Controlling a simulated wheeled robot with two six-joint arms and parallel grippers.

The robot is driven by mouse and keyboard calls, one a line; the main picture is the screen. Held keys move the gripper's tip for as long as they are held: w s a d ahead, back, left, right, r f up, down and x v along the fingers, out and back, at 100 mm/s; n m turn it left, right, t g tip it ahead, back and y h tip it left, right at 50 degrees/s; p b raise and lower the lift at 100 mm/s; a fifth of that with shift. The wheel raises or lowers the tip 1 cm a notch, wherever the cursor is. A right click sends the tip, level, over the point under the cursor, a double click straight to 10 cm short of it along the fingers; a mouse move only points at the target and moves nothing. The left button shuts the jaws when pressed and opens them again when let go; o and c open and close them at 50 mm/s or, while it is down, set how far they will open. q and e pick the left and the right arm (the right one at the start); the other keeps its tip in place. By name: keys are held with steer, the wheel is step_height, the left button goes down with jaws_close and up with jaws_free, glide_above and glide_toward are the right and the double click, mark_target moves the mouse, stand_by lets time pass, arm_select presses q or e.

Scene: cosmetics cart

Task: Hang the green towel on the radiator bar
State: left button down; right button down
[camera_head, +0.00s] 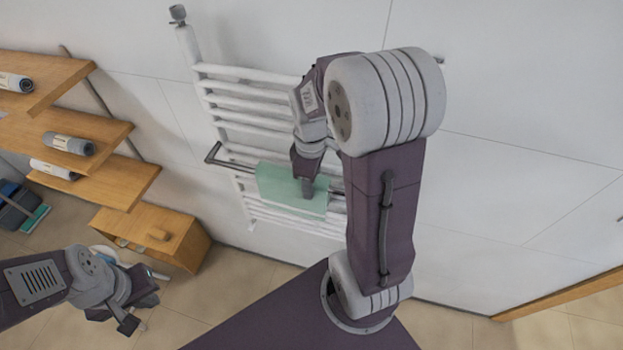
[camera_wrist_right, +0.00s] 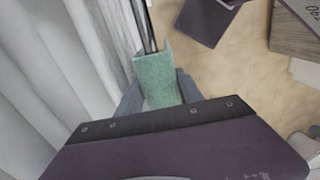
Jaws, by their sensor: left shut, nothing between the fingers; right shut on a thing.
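The green towel (camera_head: 276,186) is at the dark bar (camera_head: 219,161) on the front of the white radiator (camera_head: 245,103) in the head view. My right gripper (camera_head: 307,186) is shut on the towel at the bar. In the right wrist view the towel (camera_wrist_right: 157,78) lies between my right fingers (camera_wrist_right: 157,97), with the dark bar (camera_wrist_right: 148,28) running up to its top edge. Whether the towel is draped over the bar is partly hidden by the gripper. My left gripper (camera_head: 140,308) is shut and empty, low at the left, away from the radiator.
Wooden shelves (camera_head: 100,185) with rolled towels (camera_head: 68,144) stand at the left. My right arm covers the right part of the radiator. The wall to the right is bare.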

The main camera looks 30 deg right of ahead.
steer(key=shift+f, duration=0.45)
steer(key=c, duration=0.7)
jaws_free()
step_height(320, 180, up, 9)
steer(key=shift+r+b, duration=0.1)
steer(key=shift+b, duration=0.2)
